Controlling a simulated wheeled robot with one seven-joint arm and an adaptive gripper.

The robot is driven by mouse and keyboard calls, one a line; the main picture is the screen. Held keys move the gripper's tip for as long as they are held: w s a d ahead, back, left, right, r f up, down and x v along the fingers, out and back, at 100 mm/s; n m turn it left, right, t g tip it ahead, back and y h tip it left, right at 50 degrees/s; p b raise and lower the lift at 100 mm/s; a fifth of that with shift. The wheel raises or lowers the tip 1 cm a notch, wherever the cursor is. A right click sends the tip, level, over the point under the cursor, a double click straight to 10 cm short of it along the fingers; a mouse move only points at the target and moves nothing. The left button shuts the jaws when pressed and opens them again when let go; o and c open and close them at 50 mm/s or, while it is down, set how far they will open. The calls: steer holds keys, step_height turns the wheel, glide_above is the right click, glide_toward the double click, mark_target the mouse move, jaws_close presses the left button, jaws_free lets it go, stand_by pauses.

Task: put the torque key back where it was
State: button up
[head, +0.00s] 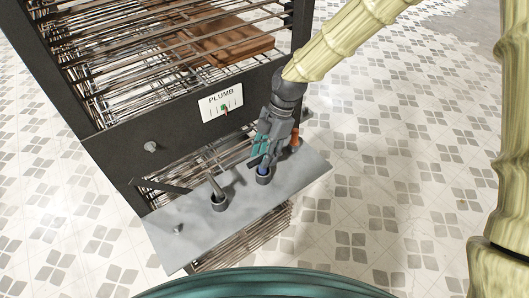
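My gripper (262,152) points down over the right cup on a grey shelf plate (185,235), with its teal-padded fingers close above the cup. A small blue piece (263,170) shows in the mouth of this right cup (264,179), just under the fingertips. It may be part of the torque key, but I cannot tell, as the gripper hides most of that spot. I cannot tell whether the fingers touch or hold it. A grey rod-like tool (214,185) stands tilted in the left cup (219,204). An orange piece (295,138) shows just right of my gripper, partly hidden.
A dark-framed rack (190,115) with wire shelves stands behind the plate. A brown board (225,42) lies inside it. A dark bar (160,186) juts over the plate's left part. The tiled floor at right is clear.

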steer(key=b+v, duration=0.4)
steer(key=v, duration=0.8)
steer(key=shift+s, duration=0.1)
stand_by(0.4)
